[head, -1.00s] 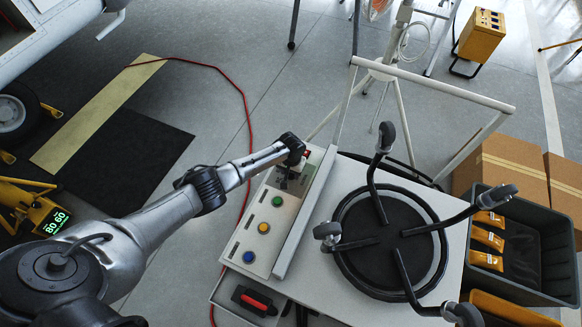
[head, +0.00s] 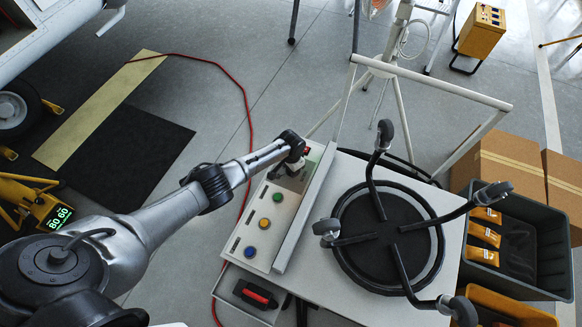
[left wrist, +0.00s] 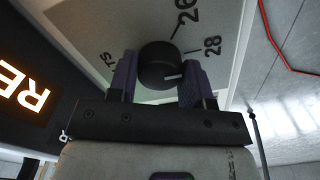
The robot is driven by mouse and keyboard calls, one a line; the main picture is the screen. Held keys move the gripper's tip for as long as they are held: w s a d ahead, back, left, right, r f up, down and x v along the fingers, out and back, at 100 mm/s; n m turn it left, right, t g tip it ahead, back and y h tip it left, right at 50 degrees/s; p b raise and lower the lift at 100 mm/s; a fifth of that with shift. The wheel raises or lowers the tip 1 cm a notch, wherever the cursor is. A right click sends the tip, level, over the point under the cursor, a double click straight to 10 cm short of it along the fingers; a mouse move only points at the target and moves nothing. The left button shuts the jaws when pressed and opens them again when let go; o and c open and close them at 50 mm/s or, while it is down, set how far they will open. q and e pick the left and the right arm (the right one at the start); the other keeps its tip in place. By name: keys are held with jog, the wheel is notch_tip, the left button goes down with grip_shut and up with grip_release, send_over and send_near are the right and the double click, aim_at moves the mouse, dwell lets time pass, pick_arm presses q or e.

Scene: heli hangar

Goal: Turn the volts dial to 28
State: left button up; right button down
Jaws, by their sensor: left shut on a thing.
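In the left wrist view the black volts dial (left wrist: 157,60) sits on a pale panel (left wrist: 92,22) marked 26 and 28. A white pointer line on the dial points right, toward the right-hand finger and a little below the 28 mark. My left gripper (left wrist: 158,80) is shut on the dial, one finger on each side. In the head view my left gripper (head: 295,166) is at the far end of the control panel (head: 238,256) on the cart and hides the dial. My right gripper is not in view.
A black wheeled stool base (head: 390,240) lies upturned on the cart top. A grey crate (head: 548,293) stands right. A red cable (head: 247,110) crosses the floor.

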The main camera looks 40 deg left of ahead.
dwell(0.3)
pick_arm(q)
jog(key=o, duration=0.9)
jog(key=shift+r+p, duration=4)
jog(key=shift+r, duration=2.9)
